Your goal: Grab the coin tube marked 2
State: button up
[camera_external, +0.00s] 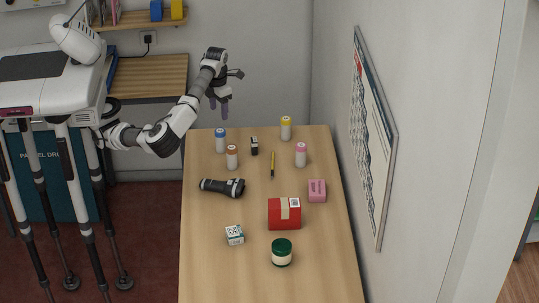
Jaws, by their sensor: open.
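Several white coin tubes with coloured caps stand upright on the wooden counter. One has a blue cap (220,141), one an orange-brown cap (232,158), one a yellow cap (286,129) and one a pink cap (300,155). Their marks are too small to read, so I cannot tell which is marked 2. My gripper (219,107) is open and empty, pointing down, in the air near the far left end of the counter. In the picture it is above the blue-capped tube and touches none of the tubes.
The counter (205,265) also holds a small black item (254,146), a yellow pencil-like item (272,164), a black flashlight (222,187), a pink block (317,191), a red box (284,214), a small white box (234,235) and a green-lidded jar (281,253). A wall stands along the right.

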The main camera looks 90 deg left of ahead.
aim_at(220, 138)
notch_tip(220, 138, down, 8)
jog(key=shift+p, duration=0.5)
jog(key=shift+f+p, duration=0.9)
jog(key=shift+f, duration=1.8)
jog(key=shift+c, duration=0.4)
jog(key=c, duration=1.1)
jog(key=shift+r, duration=0.1)
